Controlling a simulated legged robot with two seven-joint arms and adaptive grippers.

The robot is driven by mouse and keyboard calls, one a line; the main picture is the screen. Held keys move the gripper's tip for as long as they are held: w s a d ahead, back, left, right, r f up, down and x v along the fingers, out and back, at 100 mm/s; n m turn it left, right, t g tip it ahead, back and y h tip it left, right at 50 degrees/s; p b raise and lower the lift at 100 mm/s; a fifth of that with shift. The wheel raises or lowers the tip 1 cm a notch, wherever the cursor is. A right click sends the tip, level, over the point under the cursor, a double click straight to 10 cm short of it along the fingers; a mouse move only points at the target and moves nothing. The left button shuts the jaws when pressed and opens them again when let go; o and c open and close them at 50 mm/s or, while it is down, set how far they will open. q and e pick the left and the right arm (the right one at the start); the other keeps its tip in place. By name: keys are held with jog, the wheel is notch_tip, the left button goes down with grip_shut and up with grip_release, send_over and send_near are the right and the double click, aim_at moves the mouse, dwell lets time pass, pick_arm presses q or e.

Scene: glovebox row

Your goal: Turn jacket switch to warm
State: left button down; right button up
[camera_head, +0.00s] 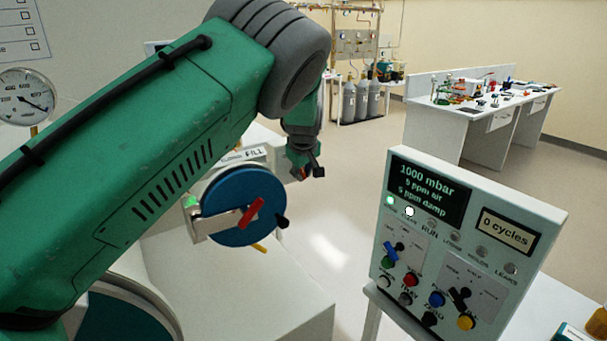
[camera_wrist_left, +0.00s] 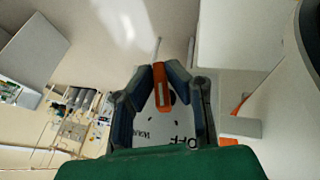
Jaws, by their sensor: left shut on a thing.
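The jacket switch has an orange handle with a pale stripe (camera_wrist_left: 161,97) on a white dial plate (camera_wrist_left: 153,128) in the left wrist view. The plate carries the lettering OFF on the right and what looks like WARM on the left. The handle points away from my palm, between the two words. My left gripper (camera_wrist_left: 162,76) is shut on this handle, one dark finger on each side. In the head view my left gripper (camera_head: 303,168) is small and partly behind my arm, and the switch is mostly hidden. My right gripper is not in view.
A blue round door (camera_head: 228,225) with a red handle stands below my left gripper, under a FILL label (camera_head: 254,153). A control panel (camera_head: 470,235) with knobs and a display is at the right. A gauge (camera_head: 24,97) hangs at the left. Floor is clear between panel and back bench (camera_head: 450,120).

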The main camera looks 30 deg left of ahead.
pick_arm(q)
jog(key=shift+d+f+m+g+y, duration=0.15)
jog(key=shift+m+g+y, duration=0.25)
jog(key=shift+g, duration=0.9)
jog(key=c, duration=1.6)
grip_release()
jog(key=shift+c, duration=0.2)
jog(key=shift+o, duration=0.2)
jog(key=shift+w, duration=0.15)
jog(key=v, duration=1.1)
jog(key=shift+w+d+r, duration=0.2)
jog(key=shift+d+r, duration=0.05)
jog(key=shift+r, duration=0.1)
jog(key=shift+f, duration=0.1)
